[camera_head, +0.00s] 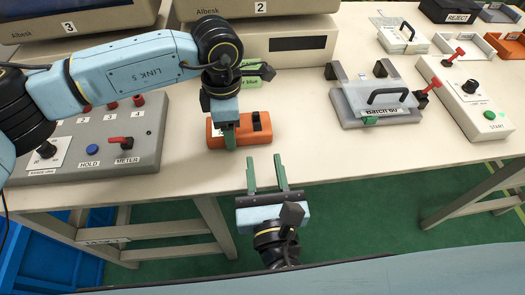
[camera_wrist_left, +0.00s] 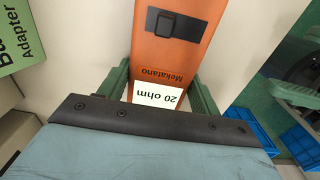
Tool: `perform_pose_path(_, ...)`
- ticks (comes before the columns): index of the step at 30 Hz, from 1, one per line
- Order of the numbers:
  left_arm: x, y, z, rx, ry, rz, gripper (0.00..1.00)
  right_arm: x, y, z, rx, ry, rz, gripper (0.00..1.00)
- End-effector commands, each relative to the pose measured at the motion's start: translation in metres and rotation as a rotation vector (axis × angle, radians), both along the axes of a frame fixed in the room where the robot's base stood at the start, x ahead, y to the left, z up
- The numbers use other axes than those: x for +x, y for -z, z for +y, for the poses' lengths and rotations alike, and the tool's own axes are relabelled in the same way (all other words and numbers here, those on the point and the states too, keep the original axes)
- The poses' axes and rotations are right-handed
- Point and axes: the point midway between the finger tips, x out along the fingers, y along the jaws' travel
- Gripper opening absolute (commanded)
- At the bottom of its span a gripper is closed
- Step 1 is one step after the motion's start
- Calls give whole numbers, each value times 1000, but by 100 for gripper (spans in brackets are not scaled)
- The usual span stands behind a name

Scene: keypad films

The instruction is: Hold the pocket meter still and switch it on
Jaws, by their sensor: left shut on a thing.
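The pocket meter (camera_head: 243,133) is an orange box lying near the table's front edge in the head view. In the left wrist view the meter (camera_wrist_left: 172,55) carries a dark switch (camera_wrist_left: 172,24), the word "Mekatano" and a white "20 ohm" label (camera_wrist_left: 157,95). The switch (camera_head: 262,121) is at its right end in the head view. My left gripper (camera_head: 229,137) comes down from above and is shut on the meter, its green fingers (camera_wrist_left: 158,88) on either side near the label end. My right gripper (camera_head: 265,163) is open and empty, just in front of the table edge below the meter.
A grey control box (camera_head: 90,140) with red levers and a blue HOLD button is at left. A lidded clear case (camera_head: 375,100) and a beige START box (camera_head: 465,95) are at right. Large beige instruments (camera_head: 285,42) stand behind. Table between meter and case is clear.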

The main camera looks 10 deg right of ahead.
Motion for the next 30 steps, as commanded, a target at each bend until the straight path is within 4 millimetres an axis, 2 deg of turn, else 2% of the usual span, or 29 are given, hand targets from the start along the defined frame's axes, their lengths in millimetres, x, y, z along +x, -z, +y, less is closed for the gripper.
perform_pose_path(12,0,-1,0,-1,0,-1,49,-1,0,0,-1,0,-1,35)
perform_pose_path(13,0,-1,0,-1,0,-1,65,-1,0,0,-1,0,-1,35)
perform_pose_path(18,0,0,0,-1,0,-1,87,-1,0,0,0,0,-1,35)
perform_pose_path(26,0,0,0,0,0,0,89,-1,0,0,0,-1,-1,35)
perform_pose_path(30,0,-7,0,-1,0,-2,89,-1,0,0,0,-1,-1,35)
